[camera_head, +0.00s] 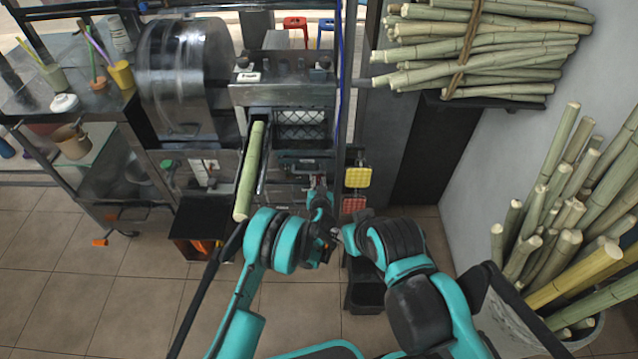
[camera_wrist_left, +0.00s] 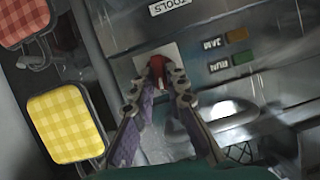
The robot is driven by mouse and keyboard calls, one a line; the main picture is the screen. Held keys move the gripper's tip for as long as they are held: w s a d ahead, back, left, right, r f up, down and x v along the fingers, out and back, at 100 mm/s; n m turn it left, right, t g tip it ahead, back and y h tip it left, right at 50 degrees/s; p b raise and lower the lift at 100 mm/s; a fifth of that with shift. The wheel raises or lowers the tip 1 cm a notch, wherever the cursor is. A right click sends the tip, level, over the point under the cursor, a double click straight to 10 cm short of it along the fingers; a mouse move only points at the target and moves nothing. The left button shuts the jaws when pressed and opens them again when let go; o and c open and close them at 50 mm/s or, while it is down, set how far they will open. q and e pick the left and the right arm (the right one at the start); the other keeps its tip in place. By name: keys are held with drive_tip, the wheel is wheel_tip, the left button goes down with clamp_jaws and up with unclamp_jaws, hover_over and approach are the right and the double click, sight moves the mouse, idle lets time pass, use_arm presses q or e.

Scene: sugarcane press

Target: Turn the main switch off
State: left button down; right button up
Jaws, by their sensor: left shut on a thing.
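The main switch shows in the left wrist view as a red knob (camera_wrist_left: 157,63) on a pale square plate (camera_wrist_left: 143,66), set in a grey metal panel. My left gripper (camera_wrist_left: 163,77) has its two fingers on either side of the knob and is shut on it. In the head view my left gripper (camera_head: 319,188) reaches to the front of the press (camera_head: 290,95), and the knob is hidden there. My right arm ends close beside the left wrist; its fingers cannot be made out.
Yellow (camera_head: 357,178) and red checked pads hang right of the press. A cane (camera_head: 251,170) lies in the feed trough. Cane bundles (camera_head: 490,45) fill the right side. Tiled floor is open at lower left.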

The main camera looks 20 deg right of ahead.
use_arm(q)
drive_tip(key=shift+w+a+n+h, duration=0.1)
drive_tip(key=shift+n+h, duration=0.2)
drive_tip(key=shift+n, duration=0.1)
idle(0.4)
drive_tip(key=c, duration=1.5)
unclamp_jaws()
drive_tip(key=shift+c, duration=0.2)
drive_tip(key=v, duration=0.7)
drive_tip(key=shift+a, duration=0.1)
